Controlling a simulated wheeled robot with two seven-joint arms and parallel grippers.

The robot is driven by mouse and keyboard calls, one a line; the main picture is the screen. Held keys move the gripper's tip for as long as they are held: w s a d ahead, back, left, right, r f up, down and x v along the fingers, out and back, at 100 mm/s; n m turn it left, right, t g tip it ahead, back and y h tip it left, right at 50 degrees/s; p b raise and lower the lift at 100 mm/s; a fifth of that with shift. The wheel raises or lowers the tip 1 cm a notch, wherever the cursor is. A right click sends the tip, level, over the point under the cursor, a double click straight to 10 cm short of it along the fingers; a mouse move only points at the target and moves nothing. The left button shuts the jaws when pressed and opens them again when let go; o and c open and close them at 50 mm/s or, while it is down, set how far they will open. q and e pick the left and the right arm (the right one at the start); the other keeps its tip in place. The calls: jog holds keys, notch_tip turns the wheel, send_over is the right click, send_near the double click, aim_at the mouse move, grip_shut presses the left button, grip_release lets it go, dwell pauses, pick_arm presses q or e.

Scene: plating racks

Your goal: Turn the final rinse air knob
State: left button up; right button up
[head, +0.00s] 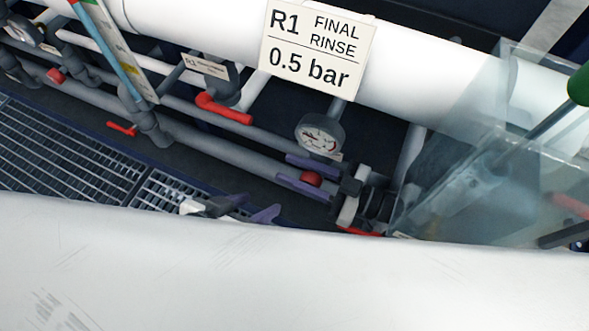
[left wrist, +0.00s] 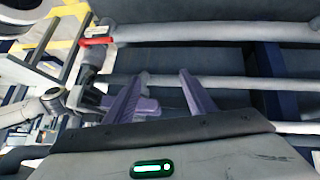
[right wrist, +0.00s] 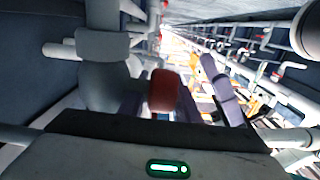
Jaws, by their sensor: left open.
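The red final rinse air knob (head: 311,179) sits below the round gauge (head: 320,134) and the R1 FINAL RINSE 0.5 bar sign (head: 318,45). My right gripper (head: 289,169) has its purple fingers on either side of the knob. In the right wrist view the red knob (right wrist: 164,91) lies between the fingers, with a clear gap to the right finger; the left finger is partly hidden. The right gripper looks open. My left gripper (head: 248,199) is lower left, partly hidden by the white surface; its fingers are apart and empty in the left wrist view (left wrist: 162,78).
A red lever handle (head: 224,108) is on the pipework left of the gauge. Grey pipes (head: 205,142) run below the white pipe. A clear tank (head: 480,180) stands right of the right gripper. Metal grating (head: 60,150) lies at left.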

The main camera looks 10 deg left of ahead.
jog(key=shift+a, duration=0.15)
grip_shut()
jog(key=y+b, duration=0.1)
jog(key=b, duration=0.1)
jog(key=y+b, duration=0.1)
jog(key=b, duration=0.2)
jog(key=shift+d+r+t, duration=0.2)
jog(key=shift+t, duration=0.2)
jog(key=shift+r+y, duration=0.25)
jog(key=shift+y, duration=0.05)
pick_arm(q)
jog(key=shift+t+h, duration=0.5)
jog(key=shift+h, duration=0.4)
jog(key=d+r, duration=0.1)
jog(key=w+d+r, duration=0.1)
jog(key=d, duration=0.1)
jog(key=shift+w+r, duration=0.1)
jog(key=shift+r, duration=0.1)
pick_arm(e)
grip_release()
